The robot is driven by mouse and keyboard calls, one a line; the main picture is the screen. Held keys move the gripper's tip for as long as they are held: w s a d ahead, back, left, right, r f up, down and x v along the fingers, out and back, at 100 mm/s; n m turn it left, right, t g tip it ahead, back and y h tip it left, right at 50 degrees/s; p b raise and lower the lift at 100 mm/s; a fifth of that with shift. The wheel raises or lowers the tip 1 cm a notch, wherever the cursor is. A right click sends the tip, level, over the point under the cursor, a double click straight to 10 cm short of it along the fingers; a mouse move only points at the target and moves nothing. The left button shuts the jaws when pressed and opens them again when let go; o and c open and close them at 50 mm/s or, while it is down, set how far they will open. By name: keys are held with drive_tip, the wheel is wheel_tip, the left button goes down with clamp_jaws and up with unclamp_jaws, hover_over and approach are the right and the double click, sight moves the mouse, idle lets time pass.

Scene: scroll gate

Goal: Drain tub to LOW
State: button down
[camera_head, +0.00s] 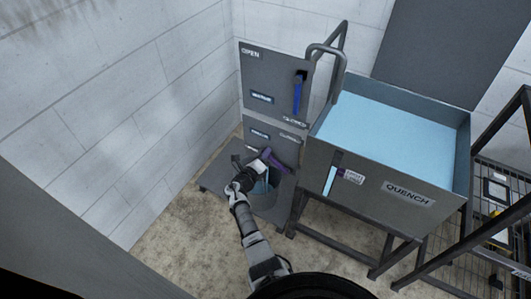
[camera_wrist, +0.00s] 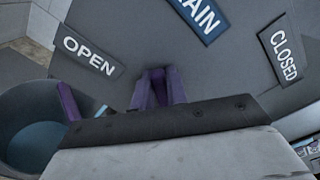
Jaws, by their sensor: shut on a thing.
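The grey tub (camera_head: 408,194), marked QUENCH, holds light blue water (camera_head: 390,138). A sight gauge (camera_head: 331,176) on its front shows a pale blue column below a dark upper part, beside a small white tag (camera_head: 353,177) too small to read. My gripper (camera_head: 262,160) is at the lower panel, shut on the purple drain lever (camera_head: 277,163). In the wrist view, the purple lever (camera_wrist: 157,88) lies between the OPEN label (camera_wrist: 90,56) and the CLOSED label (camera_wrist: 284,54), below a partly cut-off drain label (camera_wrist: 205,15). The jaws hide part of the lever.
The upper panel (camera_head: 272,75) has a blue lever (camera_head: 298,94) near its right edge. A grey bucket (camera_head: 265,199) with bluish content stands below the drain panel. A bent pipe (camera_head: 336,65) rises beside the tub. A dark rack (camera_head: 497,205) stands right; concrete floor (camera_head: 190,240) is clear at left.

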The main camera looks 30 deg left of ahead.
drive_tip(key=c, duration=1.4)
unclamp_jaws()
drive_tip(key=s, duration=1.3)
drive_tip(key=shift+s+a, duration=0.25)
drive_tip(key=shift+s, duration=0.15)
